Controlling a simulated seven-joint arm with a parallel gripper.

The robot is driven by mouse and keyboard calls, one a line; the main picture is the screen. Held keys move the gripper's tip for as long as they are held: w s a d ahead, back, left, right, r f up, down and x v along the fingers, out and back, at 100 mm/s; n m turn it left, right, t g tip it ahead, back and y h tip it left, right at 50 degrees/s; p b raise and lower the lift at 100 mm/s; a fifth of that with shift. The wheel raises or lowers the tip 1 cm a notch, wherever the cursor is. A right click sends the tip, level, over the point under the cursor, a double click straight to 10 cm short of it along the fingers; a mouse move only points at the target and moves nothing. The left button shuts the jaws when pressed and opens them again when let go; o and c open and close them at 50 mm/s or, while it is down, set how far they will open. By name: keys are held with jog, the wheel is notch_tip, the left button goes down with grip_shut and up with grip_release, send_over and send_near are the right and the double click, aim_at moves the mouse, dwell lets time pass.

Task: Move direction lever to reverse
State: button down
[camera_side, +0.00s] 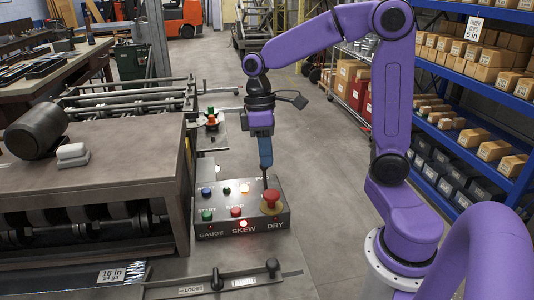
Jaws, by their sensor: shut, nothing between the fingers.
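I cannot make out a lever labelled for direction or reverse. A dark lever bar with an upright black knob (272,265) lies along the front edge, by a label reading LOOSE (190,290). A grey control box (218,230) carries several coloured buttons and a red mushroom button (270,199), with the words GAUGE, SKEW and DRY on its front. My gripper (265,178) points down over the box's back right part, just behind the mushroom button. It is shut with nothing held. I cannot tell whether its tip touches the box.
The forming machine (110,150) with a dark motor (36,130) and white blocks (72,154) stands left of the box. Blue shelving (470,125) with cartons is at the right. A red lit lamp (243,223) glows on the box. Open floor lies behind the box.

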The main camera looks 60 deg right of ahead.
jog(key=w+d+m+y, duration=0.1)
jog(key=w+d, duration=0.3)
jog(key=d, duration=0.5)
jog(key=w+d+r+m+y, duration=0.1)
jog(key=w+d+m+y, duration=0.1)
jog(key=w+d, duration=0.3)
jog(key=d+m, duration=0.1)
jog(key=d, duration=0.3)
jog(key=shift+w+m+y, duration=0.25)
jog(key=shift+m+y, duration=0.05)
jog(key=shift+m, duration=0.1)
jog(key=shift+f, duration=0.1)
send_near(265, 176)
jog(key=shift+w+d+f, duration=0.1)
jog(key=shift+f, duration=1.1)
jog(key=shift+w+d+f, duration=0.1)
jog(key=shift+d+f, duration=0.05)
jog(key=shift+f, duration=1.05)
